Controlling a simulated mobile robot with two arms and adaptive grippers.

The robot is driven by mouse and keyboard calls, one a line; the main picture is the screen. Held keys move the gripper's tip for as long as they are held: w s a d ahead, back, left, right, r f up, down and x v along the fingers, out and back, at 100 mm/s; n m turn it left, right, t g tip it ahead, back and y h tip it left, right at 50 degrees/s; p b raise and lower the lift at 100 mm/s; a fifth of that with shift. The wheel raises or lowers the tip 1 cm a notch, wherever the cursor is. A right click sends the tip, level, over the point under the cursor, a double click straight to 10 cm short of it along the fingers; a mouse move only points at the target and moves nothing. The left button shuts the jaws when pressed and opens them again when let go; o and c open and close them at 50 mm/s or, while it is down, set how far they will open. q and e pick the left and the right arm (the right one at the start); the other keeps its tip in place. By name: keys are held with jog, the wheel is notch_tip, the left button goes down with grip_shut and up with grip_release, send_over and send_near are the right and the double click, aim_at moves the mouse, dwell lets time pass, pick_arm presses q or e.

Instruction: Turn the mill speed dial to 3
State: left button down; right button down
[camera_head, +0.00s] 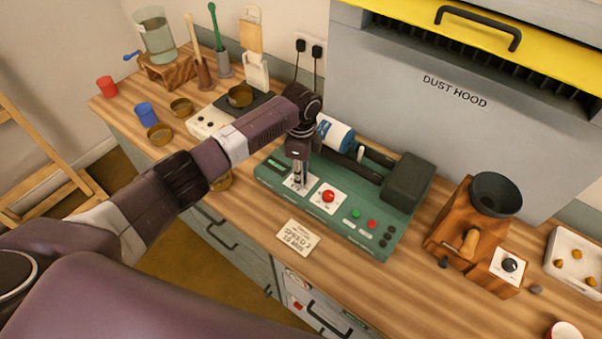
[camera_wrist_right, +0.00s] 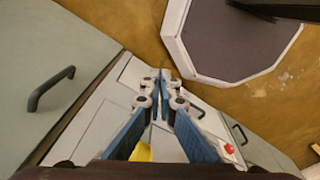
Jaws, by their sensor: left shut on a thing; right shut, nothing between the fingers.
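The green mill (camera_head: 335,230) stands on the wooden counter, with a white and blue jar (camera_head: 335,132) on its rollers. On its front left is the white dial plate (camera_head: 290,183). My left gripper (camera_head: 299,182) points straight down onto this plate, shut on the speed dial. The dial itself is hidden by the fingers, so its setting cannot be read. A red button (camera_head: 328,197) is on the white plate just to the right. My right gripper (camera_wrist_right: 163,80) is shut and empty in the right wrist view, in front of grey cabinet fronts.
A card (camera_head: 297,238) mentioning speed 3 lies before the mill. A scale (camera_head: 215,118), small bowls and a blue cup (camera_head: 146,114) are to the left. A wooden grinder (camera_head: 462,235) and white tray (camera_head: 575,258) are to the right. The dust hood (camera_head: 440,120) stands behind.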

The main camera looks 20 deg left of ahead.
pick_arm(q)
jog(key=shift+w+r, duration=0.1)
jog(key=c, duration=1.6)
grip_release()
notch_tip(320, 180, up, 12)
